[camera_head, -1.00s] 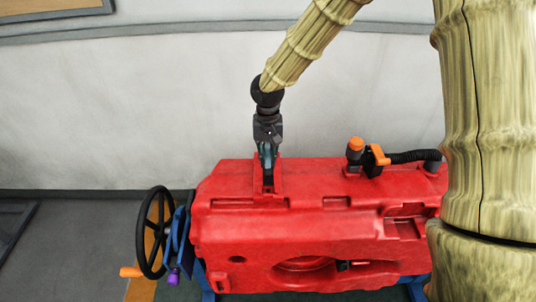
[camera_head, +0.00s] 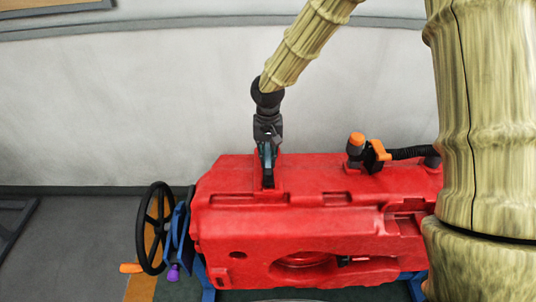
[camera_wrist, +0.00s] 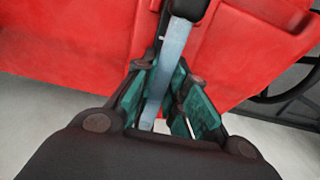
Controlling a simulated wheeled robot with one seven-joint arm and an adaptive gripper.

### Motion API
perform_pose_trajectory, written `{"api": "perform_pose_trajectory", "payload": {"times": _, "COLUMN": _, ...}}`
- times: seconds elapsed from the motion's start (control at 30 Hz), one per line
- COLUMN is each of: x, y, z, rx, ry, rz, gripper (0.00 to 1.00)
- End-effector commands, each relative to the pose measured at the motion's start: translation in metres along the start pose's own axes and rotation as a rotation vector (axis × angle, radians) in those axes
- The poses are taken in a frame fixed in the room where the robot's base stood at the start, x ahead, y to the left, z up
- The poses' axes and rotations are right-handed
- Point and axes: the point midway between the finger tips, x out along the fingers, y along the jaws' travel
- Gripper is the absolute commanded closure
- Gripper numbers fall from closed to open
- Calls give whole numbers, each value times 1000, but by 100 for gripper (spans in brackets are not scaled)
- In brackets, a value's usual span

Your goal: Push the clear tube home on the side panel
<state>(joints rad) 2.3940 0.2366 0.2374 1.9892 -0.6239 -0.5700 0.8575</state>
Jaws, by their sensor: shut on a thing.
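The clear tube (camera_wrist: 170,65) shows in the wrist view as a pale grey-blue, slightly tilted strip between the teal finger pads. Its far end meets a black fitting (camera_wrist: 187,8) at the top edge; I cannot tell how deep it sits. My gripper (camera_wrist: 167,90) is shut on the tube. In the head view my gripper (camera_head: 267,163) points down at the recess on the back edge of the red tank body (camera_head: 310,213).
A black handwheel (camera_head: 154,228) with an orange grip stands at the tank's left end. An orange-capped fitting (camera_head: 356,143) and a black ribbed hose (camera_head: 408,154) sit to the right of my gripper. A pale wall (camera_head: 130,110) stands behind.

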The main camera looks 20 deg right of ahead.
Motion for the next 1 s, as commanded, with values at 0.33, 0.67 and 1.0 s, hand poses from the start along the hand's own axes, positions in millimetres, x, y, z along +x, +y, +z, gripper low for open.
{"api": "perform_pose_trajectory", "payload": {"times": 0.33, "x": 2, "y": 0, "z": 0, "rx": 0, "ry": 0, "rz": -1, "gripper": 100}}
{"api": "perform_pose_trajectory", "payload": {"times": 0.67, "x": 8, "y": 0, "z": 0, "rx": -1, "ry": 0, "rz": -1, "gripper": 100}}
{"api": "perform_pose_trajectory", "payload": {"times": 1.0, "x": 11, "y": 0, "z": 0, "rx": 0, "ry": 0, "rz": -1, "gripper": 100}}
